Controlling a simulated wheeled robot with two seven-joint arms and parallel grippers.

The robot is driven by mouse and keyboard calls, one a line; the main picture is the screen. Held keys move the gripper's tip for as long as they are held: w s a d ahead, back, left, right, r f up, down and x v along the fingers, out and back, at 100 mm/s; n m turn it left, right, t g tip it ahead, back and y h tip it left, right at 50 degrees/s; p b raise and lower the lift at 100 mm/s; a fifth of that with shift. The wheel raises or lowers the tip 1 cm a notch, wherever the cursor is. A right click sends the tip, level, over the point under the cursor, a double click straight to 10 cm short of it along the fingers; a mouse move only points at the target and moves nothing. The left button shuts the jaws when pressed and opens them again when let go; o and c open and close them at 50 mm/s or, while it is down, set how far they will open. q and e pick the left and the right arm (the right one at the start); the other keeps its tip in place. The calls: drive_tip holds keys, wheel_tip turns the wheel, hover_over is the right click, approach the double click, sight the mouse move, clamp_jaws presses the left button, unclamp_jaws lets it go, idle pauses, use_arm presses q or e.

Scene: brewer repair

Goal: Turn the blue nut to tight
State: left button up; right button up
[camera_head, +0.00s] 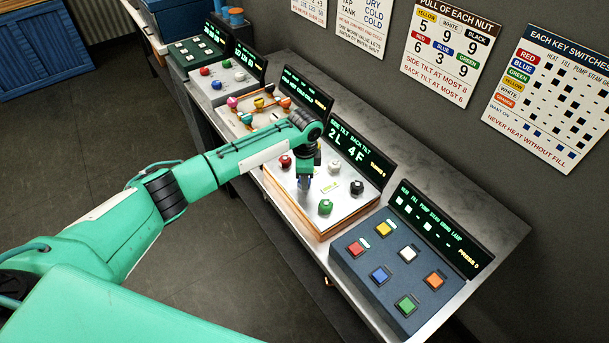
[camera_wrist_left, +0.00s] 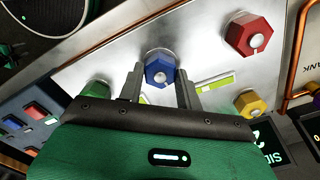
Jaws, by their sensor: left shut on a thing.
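The blue nut (camera_wrist_left: 159,72) is a hexagonal nut with a pale stud at its centre, on a silver plate. In the wrist view my left gripper (camera_wrist_left: 159,80) has one finger on each side of it and is shut on it. In the head view my left gripper (camera_head: 305,182) points down onto the nut plate (camera_head: 296,214) and mostly hides the blue nut. The display (camera_head: 346,148) behind the plate reads side tilt 2L and back tilt 4F. My right gripper is not in view.
Around the gripper stand a red nut (camera_head: 285,160), a white nut (camera_head: 334,167), a black nut (camera_head: 357,187) and a green nut (camera_head: 325,206). A yellow nut (camera_wrist_left: 250,103) shows in the wrist view. A box of coloured keys (camera_head: 385,275) stands to the right. Wall charts (camera_head: 450,46) hang behind.

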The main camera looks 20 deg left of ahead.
use_arm(q)
drive_tip(key=shift+m, duration=1)
drive_tip(key=o, duration=1)
wheel_tip(320, 180, up, 14)
drive_tip(key=b, duration=0.4)
